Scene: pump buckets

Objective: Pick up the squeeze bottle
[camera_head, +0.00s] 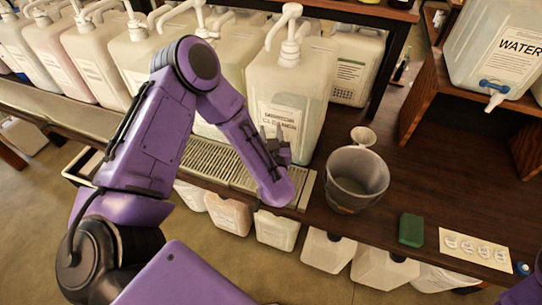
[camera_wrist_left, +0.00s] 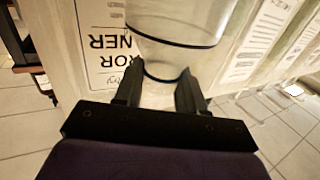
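In the head view my left gripper (camera_head: 275,145) is in front of the large translucent jug with the "cleaner" label (camera_head: 278,122), left of the grey bucket. No squeeze bottle can be made out clearly there. In the left wrist view the two black fingers of my left gripper (camera_wrist_left: 160,90) stand apart. A clear rounded body with dark rings (camera_wrist_left: 175,60), possibly the squeeze bottle, reaches down between them. I cannot tell whether they grip it. Beside it is an upside-down jug label (camera_wrist_left: 108,52). My right gripper is not in view.
A grey bucket (camera_head: 357,180) stands on the dark table, with a small white cup-like piece (camera_head: 363,136) behind it. A green block (camera_head: 411,230) and a card with round pieces (camera_head: 476,248) lie to the right. More jugs (camera_head: 95,57) line the back left. Dark tabletop is free at right.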

